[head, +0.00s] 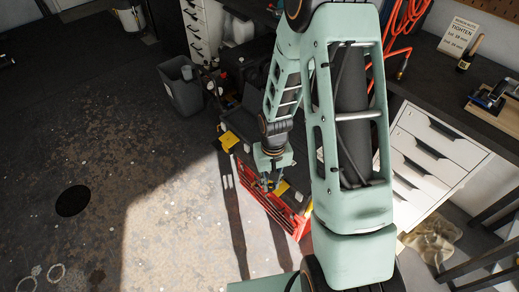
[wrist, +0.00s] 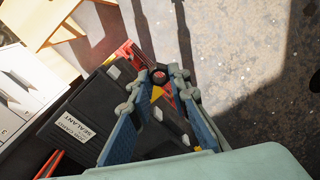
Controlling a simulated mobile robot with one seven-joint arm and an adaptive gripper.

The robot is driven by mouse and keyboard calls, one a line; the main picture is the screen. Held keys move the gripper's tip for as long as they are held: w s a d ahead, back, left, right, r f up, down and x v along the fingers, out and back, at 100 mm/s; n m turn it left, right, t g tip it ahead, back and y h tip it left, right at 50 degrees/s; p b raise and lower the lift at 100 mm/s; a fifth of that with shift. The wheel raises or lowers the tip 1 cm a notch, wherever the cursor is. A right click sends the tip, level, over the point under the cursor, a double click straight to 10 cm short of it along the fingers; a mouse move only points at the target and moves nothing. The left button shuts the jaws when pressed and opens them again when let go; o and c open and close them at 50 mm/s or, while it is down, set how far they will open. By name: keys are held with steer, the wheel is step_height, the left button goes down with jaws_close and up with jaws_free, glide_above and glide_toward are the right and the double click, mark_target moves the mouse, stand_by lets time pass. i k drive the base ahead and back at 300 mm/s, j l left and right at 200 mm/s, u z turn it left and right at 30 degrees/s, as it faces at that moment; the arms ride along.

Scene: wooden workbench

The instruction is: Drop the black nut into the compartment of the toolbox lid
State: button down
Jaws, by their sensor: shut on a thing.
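My gripper (wrist: 158,82) hangs over the toolbox, its blue fingers angled toward each other. A small dark ring with a reddish centre, the black nut (wrist: 159,74), sits between the fingertips in the wrist view. In the head view my gripper (head: 268,181) is above the red toolbox (head: 291,217), and the nut is too small to make out. The toolbox's black lid (wrist: 93,105) lies below and left of the fingers in the wrist view, with a white "SEALANT" label. My fingers hide part of the lid, and I cannot make out its compartment clearly.
A grey bin (head: 181,87) stands on the floor at the left. A white drawer cabinet (head: 430,155) under the dark workbench (head: 440,75) is at the right. Open concrete floor (head: 110,150) lies left of the toolbox.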

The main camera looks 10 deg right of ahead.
mark_target(254, 128)
steer(key=i+j+z, duration=0.15)
steer(key=z, duration=1.15)
steer(key=i+j+z, duration=0.1)
steer(key=j+z, duration=0.7)
steer(key=j, duration=0.3)
steer(key=j+z, duration=0.3)
steer(key=j, duration=0.3)
steer(key=k+j, duration=0.1)
steer(key=j, duration=1)
steer(key=k+j+z, duration=0.1)
steer(key=j, duration=0.45)
